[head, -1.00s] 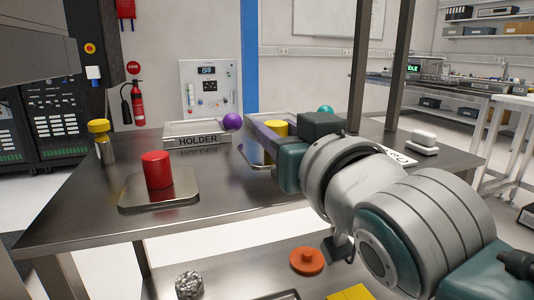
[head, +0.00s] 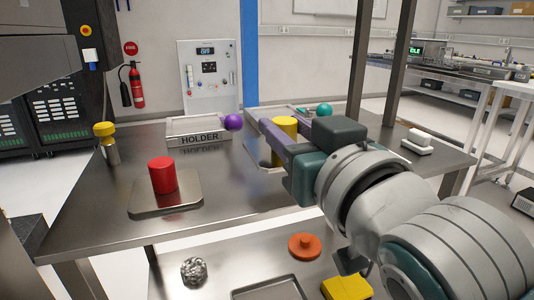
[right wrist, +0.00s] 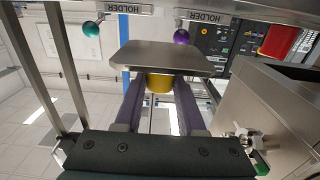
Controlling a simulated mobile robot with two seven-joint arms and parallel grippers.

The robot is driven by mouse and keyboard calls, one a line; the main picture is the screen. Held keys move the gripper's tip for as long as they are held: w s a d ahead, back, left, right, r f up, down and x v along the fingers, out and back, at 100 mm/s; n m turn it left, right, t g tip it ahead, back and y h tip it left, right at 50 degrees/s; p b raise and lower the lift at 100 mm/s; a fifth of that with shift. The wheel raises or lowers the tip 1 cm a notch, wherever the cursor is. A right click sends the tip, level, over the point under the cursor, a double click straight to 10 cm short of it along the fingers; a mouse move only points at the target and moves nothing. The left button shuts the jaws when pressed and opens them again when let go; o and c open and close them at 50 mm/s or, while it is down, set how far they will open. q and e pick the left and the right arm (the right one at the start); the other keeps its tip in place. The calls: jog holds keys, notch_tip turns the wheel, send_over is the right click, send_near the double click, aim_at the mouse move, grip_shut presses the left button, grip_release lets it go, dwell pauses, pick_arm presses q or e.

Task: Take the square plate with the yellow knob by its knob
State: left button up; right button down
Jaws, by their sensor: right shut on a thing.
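The square plate (right wrist: 160,58) with the yellow knob (head: 285,125) is at the middle of the table in the head view, partly hidden by my right gripper. My right gripper (head: 275,136) reaches in from the right with its purple fingers shut on the yellow knob. In the right wrist view the yellow knob (right wrist: 159,82) sits between the two fingers, under the plate in that inverted picture. The plate appears a little above the table. My left gripper is not in view.
A plate with a red knob (head: 162,175) lies to the left on the metal table (head: 100,205). Holders with a purple ball (head: 233,122) and a teal ball (head: 324,109) stand behind. A yellow-topped post (head: 105,135) is at far left. An upright (head: 357,65) stands beyond my arm.

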jog(key=shift+p+v, duration=1.2)
jog(key=shift+v, duration=1.05)
jog(key=p, duration=0.2)
send_near(290, 128)
jog(key=shift+w+a, duration=0.1)
jog(key=shift+w, duration=0.15)
